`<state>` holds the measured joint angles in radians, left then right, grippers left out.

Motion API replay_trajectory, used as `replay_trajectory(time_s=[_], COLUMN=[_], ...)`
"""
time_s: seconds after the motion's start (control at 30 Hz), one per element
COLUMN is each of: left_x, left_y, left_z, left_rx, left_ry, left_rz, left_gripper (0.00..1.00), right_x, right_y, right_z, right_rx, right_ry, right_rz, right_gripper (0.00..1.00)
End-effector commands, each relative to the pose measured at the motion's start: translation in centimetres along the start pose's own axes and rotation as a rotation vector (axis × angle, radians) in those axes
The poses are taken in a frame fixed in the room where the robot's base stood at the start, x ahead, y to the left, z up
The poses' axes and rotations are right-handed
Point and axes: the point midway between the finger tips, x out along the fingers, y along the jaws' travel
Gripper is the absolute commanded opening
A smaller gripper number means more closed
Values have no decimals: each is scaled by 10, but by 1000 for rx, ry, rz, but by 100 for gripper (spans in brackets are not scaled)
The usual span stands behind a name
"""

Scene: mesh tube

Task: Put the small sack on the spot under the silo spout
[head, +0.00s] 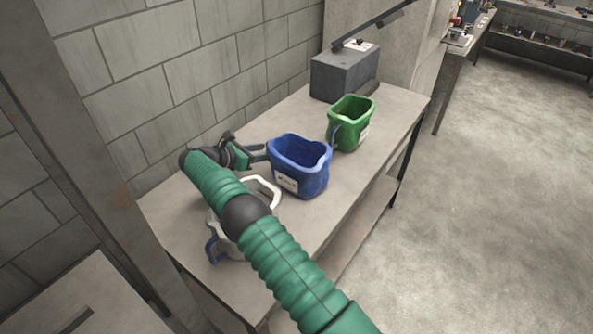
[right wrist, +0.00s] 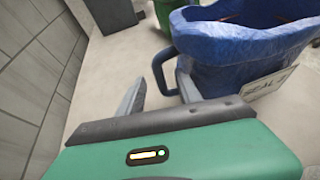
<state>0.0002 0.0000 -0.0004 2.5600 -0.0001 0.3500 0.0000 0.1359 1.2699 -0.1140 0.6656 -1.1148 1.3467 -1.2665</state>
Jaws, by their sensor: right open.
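Three open-topped sacks stand on the table: a blue sack (head: 300,178), a green sack (head: 350,122) behind it, and a white one (head: 264,187) largely hidden by my right arm. I cannot tell which is the small sack; the green one looks smaller but is farther away. My right gripper (head: 262,152) is open at the left side of the blue sack. In the right wrist view, the blue sack (right wrist: 225,60) has a loop handle (right wrist: 158,72) lying between the open fingertips (right wrist: 163,88). No silo spout or marked spot is recognisable. My left gripper is out of view.
The table (head: 375,150) runs along a grey block wall (head: 190,70). A dark grey box (head: 340,76) stands at its far end, with a thin dark bar above. Free tabletop lies right of the blue and green sacks. Open concrete floor (head: 480,200) is at right.

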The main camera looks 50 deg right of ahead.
Motion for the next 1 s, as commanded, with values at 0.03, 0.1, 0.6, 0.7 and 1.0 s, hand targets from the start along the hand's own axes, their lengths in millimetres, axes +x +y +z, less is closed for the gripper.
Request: replay_trajectory(time_s=[0.03, 0.1, 0.6, 0.7, 1.0], left_x=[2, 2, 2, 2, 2], left_y=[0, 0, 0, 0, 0], left_z=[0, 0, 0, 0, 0], left_rx=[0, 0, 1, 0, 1], left_ry=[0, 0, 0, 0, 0], left_rz=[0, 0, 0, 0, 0], left_gripper=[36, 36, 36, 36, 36], right_x=[10, 17, 16, 18, 18], right_y=[0, 0, 0, 0, 0], right_z=[-2, -2, -1, -1, -1], right_rx=[-1, -1, -1, -1, -1], right_ry=[1, 1, -1, 0, 1], right_rz=[-2, -2, -1, -1, -1], right_gripper=[41, 41, 6, 0, 0])
